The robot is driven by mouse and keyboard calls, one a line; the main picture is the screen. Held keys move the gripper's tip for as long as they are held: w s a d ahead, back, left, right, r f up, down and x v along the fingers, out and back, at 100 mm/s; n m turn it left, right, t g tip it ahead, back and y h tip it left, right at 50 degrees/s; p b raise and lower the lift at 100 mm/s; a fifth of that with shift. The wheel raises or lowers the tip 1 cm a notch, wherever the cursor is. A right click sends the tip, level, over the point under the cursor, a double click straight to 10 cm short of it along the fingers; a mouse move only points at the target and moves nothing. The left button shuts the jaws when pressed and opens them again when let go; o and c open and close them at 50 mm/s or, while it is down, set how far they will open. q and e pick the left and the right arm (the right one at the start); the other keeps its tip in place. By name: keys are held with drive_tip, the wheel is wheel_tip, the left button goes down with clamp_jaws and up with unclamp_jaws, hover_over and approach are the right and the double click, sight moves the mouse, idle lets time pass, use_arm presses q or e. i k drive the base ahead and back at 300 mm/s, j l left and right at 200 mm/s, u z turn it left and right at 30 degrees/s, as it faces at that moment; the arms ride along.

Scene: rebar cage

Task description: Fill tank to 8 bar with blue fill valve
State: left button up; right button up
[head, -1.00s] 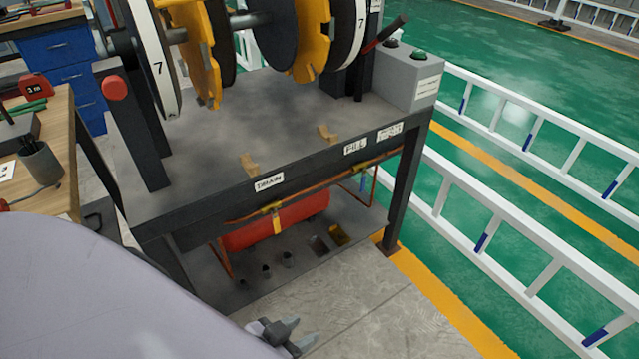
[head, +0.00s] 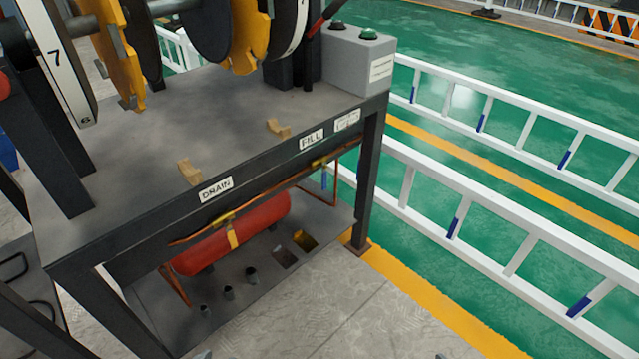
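The blue fill valve handle (head: 324,181) hangs small below the front beam of the bench, near the right end of a copper pipe, under the FILL label (head: 311,140). The red tank (head: 262,222) lies on its side on the lower shelf. A yellow valve handle (head: 233,237) hangs in front of it, below the DRAIN label (head: 216,189). I see no readable pressure gauge. Small grey tips of mine show at the bottom edge, one left of centre (head: 201,355) and one right of centre (head: 441,356). They are far from the valve, and the rest of them is cut off.
The bench top (head: 150,150) carries two wooden blocks, yellow and black discs and a grey box (head: 357,62) with buttons. Bench legs (head: 370,180) frame the tank shelf. White railings (head: 490,210) run along the right. The grey floor (head: 365,310) before the bench is clear.

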sight(325, 174)
drive_tip(key=i+l+u, duration=0.25)
drive_tip(key=i+l, duration=0.25)
drive_tip(key=i+l+u, duration=0.25)
drive_tip(key=i+l, duration=0.4)
drive_tip(key=l, duration=0.6)
drive_tip(key=k+l, duration=0.15)
drive_tip(key=l, duration=0.4)
drive_tip(key=z, duration=0.05)
